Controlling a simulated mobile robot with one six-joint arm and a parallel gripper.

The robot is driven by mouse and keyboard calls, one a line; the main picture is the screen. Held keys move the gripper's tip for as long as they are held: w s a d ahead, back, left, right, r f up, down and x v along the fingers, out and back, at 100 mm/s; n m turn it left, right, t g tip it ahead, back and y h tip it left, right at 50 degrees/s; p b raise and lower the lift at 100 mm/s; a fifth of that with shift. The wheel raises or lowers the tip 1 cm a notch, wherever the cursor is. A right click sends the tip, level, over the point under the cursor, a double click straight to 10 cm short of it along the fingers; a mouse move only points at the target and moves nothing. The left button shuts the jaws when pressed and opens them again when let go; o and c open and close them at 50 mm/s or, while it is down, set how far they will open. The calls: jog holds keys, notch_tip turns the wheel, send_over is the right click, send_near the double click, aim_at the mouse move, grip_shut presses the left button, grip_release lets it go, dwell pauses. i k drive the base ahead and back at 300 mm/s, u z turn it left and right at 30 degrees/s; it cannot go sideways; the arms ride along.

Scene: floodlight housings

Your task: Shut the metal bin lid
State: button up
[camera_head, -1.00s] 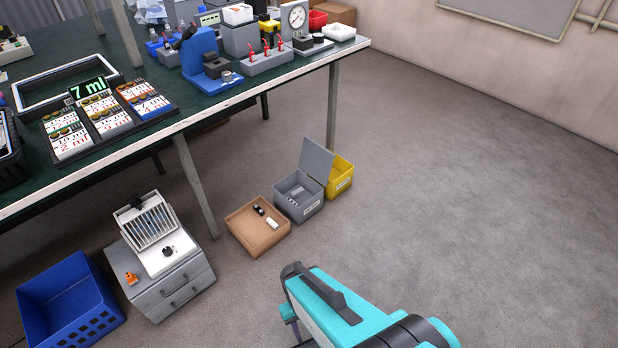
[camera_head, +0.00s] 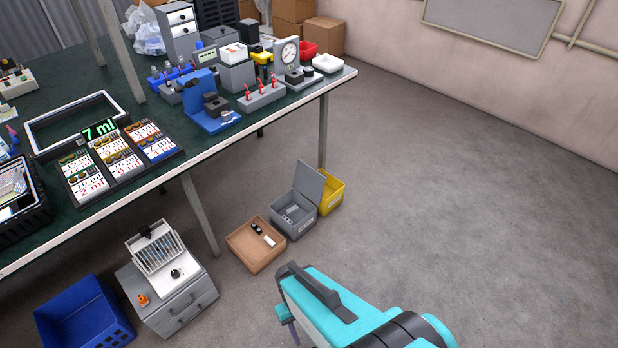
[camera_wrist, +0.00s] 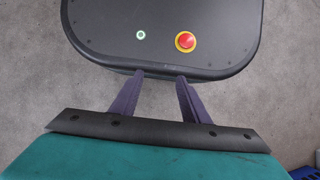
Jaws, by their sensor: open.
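The grey metal bin (camera_head: 293,214) stands on the floor by the bench's front leg. Its lid (camera_head: 309,184) is raised, tilted up on the bin's far right side. The bin is not in the wrist view.
A brown open box (camera_head: 243,250) adjoins the bin on the left and a yellow bin (camera_head: 333,190) on the right. A grey drawer unit (camera_head: 185,315) and blue crate (camera_head: 75,325) stand further left. The green bench (camera_head: 175,178) is behind. The floor (camera_head: 460,200) to the right is clear.

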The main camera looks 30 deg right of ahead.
aim_at(310, 182)
jog(key=u, duration=0.55)
jog(key=k, duration=0.2)
jog(key=z, duration=3.05)
jog(key=i, duration=1.55)
jog(key=z, duration=0.05)
